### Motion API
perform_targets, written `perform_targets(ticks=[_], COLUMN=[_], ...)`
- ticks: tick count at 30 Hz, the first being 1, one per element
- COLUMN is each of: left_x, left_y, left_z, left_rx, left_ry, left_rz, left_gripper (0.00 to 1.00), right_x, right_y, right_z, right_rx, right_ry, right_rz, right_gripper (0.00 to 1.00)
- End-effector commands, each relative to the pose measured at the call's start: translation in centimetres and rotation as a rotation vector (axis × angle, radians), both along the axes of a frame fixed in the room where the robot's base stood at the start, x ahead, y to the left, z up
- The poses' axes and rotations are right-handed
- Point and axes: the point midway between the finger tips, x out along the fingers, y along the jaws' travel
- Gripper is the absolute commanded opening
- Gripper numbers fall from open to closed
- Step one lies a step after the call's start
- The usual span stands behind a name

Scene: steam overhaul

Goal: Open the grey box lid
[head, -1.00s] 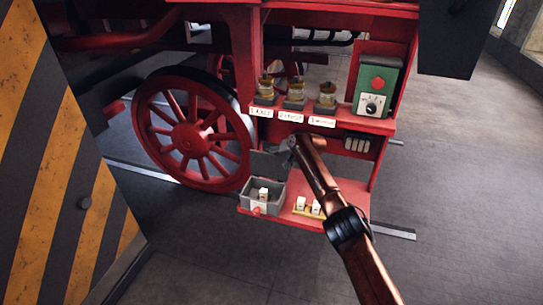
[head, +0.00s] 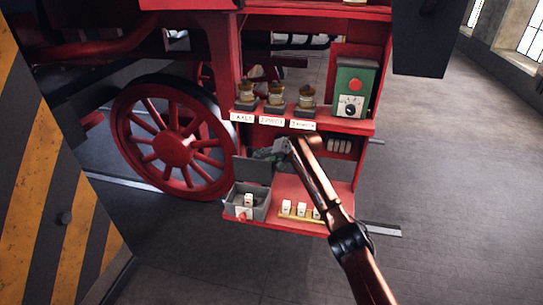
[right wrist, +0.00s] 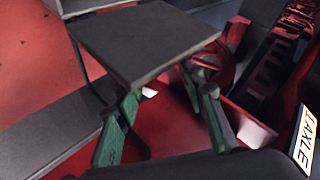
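The grey box (head: 262,205) sits on the lower red shelf, at its left end. Its lid (head: 250,170) stands raised at the back of the box, and the inside shows. A small white block with a red part shows at the box. My right gripper (head: 268,150) is beside the lid's upper right edge. In the right wrist view the lid (right wrist: 150,42) is a dark flat plate in front of the right gripper (right wrist: 163,90), whose green fingers are spread apart. I cannot tell whether they touch the lid. My left gripper is not in view.
Several small white blocks (head: 287,207) stand right of the box on the shelf (head: 320,190). Above is a red shelf with brass-topped cups (head: 276,94), labels and a green control box (head: 355,88). A red spoked wheel (head: 172,148) is at left. Floor at right is clear.

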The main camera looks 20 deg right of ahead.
Motion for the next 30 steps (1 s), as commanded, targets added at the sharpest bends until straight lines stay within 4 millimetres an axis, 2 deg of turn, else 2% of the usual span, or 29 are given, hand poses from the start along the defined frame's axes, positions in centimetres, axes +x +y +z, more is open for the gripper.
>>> perform_targets(ticks=[6,11,30], left_x=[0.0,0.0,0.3], left_y=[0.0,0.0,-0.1], left_z=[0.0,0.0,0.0], left_rx=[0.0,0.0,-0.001], left_ry=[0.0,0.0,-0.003], left_rz=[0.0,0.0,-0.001], left_gripper=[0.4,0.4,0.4], right_x=[-2.3,-3.3,-3.5], right_y=[-1.6,-2.2,-2.3], right_z=[2.2,3.1,3.2], right_rx=[0.0,0.001,0.001], right_ry=[-0.001,0.0,0.002], right_rz=[-0.001,-0.001,-0.001], right_gripper=[0.37,0.37,0.37])
